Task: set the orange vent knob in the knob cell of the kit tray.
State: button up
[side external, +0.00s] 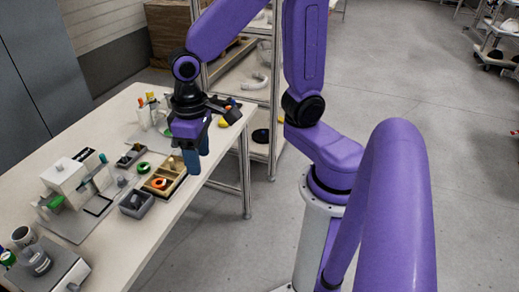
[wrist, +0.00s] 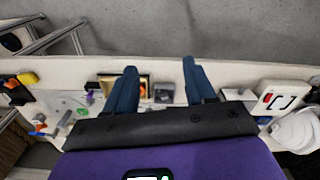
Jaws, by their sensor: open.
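The kit tray (side external: 178,187) is a shallow wooden tray with divided cells on the bench, near its right edge. An orange round piece with a dark middle (side external: 158,183), which looks like the vent knob, shows at the tray's near-left part; I cannot tell which cell it is in. My gripper (side external: 198,165) hangs above the tray's right side, with its blue fingers pointing down. It is open, and nothing shows between its fingertips. In the wrist view the fingers (wrist: 159,66) stand wide apart, and part of the tray (wrist: 146,77) shows beside the left finger.
A green ring (side external: 143,168) lies at the tray's far-left side. Grey bins stand in front of the tray (side external: 136,204) and behind it (side external: 130,156). A white box-shaped device (side external: 66,176) stands to the left, and bottles (side external: 150,108) stand at the back. The bench edge is close on the right.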

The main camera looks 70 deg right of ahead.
jog(key=s+d+r+n, duration=0.1)
jog(key=s+d+n, duration=0.3)
jog(key=s+n, duration=0.6)
jog(key=shift+s+r, duration=0.2)
jog(key=shift+s, duration=1.05)
jog(key=shift+d, duration=0.1)
jog(key=o, duration=0.8)
jog(key=shift+o, duration=0.2)
jog(key=w+a+r+m+t+y, duration=0.1)
jog(key=w+a+m, duration=0.1)
jog(key=w+m, duration=0.8)
jog(key=w+a+m+y, duration=0.15)
jog(key=w+m, duration=0.45)
jog(key=w, duration=0.8)
jog(key=w+d+f+m+t, duration=0.3)
jog(key=w+d+m, duration=1.2)
jog(key=w, duration=0.5)
jog(key=x, duration=0.9)
jog(key=shift+d+f+n, duration=0.15)
jog(key=shift+d+n, duration=0.15)
jog(key=shift+n, duration=0.1)
